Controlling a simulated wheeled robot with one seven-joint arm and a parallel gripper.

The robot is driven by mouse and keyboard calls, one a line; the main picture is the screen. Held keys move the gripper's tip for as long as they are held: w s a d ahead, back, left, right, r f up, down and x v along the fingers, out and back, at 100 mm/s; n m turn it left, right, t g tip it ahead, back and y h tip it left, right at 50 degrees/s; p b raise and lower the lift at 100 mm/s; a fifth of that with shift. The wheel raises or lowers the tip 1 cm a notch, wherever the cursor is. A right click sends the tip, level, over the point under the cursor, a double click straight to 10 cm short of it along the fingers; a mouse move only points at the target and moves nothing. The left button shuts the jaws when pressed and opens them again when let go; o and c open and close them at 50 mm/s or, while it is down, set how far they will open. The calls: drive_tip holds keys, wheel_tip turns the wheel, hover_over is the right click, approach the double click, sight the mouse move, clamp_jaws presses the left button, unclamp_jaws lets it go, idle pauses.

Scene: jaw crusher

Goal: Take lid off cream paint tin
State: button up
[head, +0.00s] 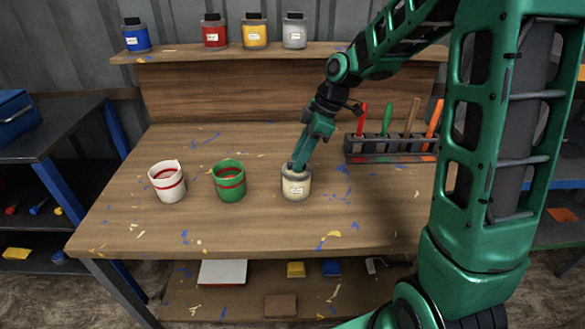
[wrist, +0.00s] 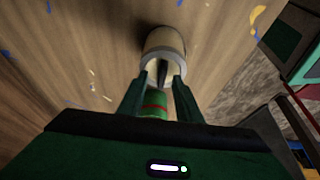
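The cream paint tin (head: 296,187) stands upright on the workbench, right of the green cup, with a pale label on its front. It also shows in the wrist view (wrist: 164,40), just beyond my fingertips. A dark lid handle (wrist: 162,72) rises from its top. My gripper (head: 297,165) points down at the tin's top from above. In the wrist view my two fingers (wrist: 161,80) stand apart, one on each side of the handle, with narrow gaps seeming to show. The lid appears to sit on the tin; my fingers partly hide it in the head view.
A green cup (head: 230,184) and a white cup with a red band (head: 167,183) stand to the left. A tool rack (head: 391,150) is behind to the right. Several paint tins stand on the upper shelf (head: 180,53). The bench front (head: 240,235) is clear.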

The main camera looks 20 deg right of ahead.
drive_tip(key=shift+a+f, duration=0.1)
drive_tip(key=shift+f, duration=0.15)
clamp_jaws()
drive_tip(key=shift+r, duration=0.1)
